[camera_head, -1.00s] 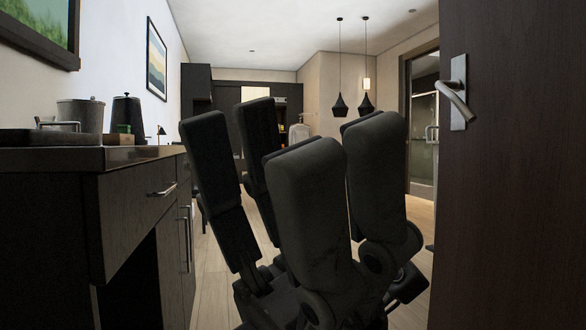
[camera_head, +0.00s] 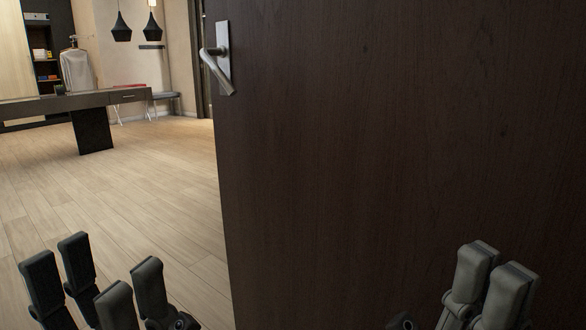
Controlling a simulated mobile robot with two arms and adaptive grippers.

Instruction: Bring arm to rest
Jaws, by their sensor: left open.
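My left gripper (camera_head: 96,277) is at the bottom left of the head view. Its dark grey fingers point up and stand apart with a gap between them, open and empty. My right gripper (camera_head: 490,281) shows at the bottom right, in front of the dark door. Two of its finger pads stand close together, pointing up; the rest is cut off by the lower edge, so its opening cannot be judged. Both arms are mostly out of view, and I see nothing held in either gripper.
A dark wooden door (camera_head: 380,150) with a metal lever handle (camera_head: 222,62) fills the right and middle of the view. Bare wood floor (camera_head: 120,200) lies to the left. A dark desk (camera_head: 70,100), a stool (camera_head: 165,97) and pendant lamps (camera_head: 121,30) are farther back.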

